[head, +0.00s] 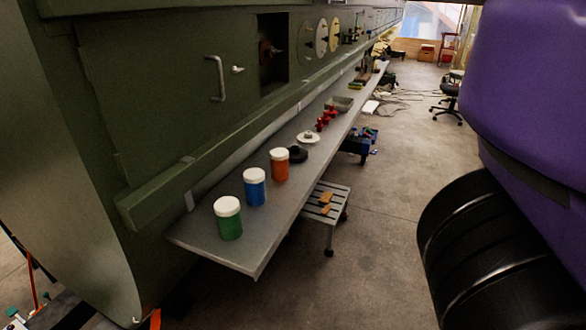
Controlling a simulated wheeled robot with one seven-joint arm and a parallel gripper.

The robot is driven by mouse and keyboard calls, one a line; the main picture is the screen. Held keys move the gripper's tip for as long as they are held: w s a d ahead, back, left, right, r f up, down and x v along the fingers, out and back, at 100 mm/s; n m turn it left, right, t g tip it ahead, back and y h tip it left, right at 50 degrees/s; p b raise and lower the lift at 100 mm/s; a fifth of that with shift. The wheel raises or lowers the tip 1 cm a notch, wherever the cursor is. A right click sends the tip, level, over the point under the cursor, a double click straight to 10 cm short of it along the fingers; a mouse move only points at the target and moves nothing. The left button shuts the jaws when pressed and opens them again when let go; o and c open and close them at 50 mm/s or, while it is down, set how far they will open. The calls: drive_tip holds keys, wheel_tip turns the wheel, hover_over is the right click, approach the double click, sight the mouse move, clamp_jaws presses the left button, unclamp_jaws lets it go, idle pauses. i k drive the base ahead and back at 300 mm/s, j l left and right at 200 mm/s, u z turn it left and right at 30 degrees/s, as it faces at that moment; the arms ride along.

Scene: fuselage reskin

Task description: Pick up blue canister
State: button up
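The blue canister (255,189) has a white lid and stands upright on the long grey shelf (205,247). It stands between a green canister (228,220) on its near side and an orange canister (279,166) on its far side, both with white lids. The three stand apart in a row near the shelf's near end. My gripper is not in view. Purple and black parts fill the right side of the head view, and no fingers show there.
Beyond the canisters lie a black round piece (297,154), a white disc (308,138) and red items (327,118). The green fuselage panel (160,90) rises behind the shelf. A slatted stool (325,202) stands below its front edge. Open concrete floor (375,200) lies right.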

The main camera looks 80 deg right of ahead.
sight(254, 178)
drive_tip(key=z, duration=1.15)
drive_tip(key=k+j, duration=0.15)
drive_tip(key=j, duration=0.25)
drive_tip(key=k+j, duration=0.15)
drive_tip(key=j, duration=0.25)
drive_tip(key=k+j, duration=0.15)
drive_tip(key=j, duration=0.25)
drive_tip(key=k+j, duration=0.2)
drive_tip(key=k, duration=0.2)
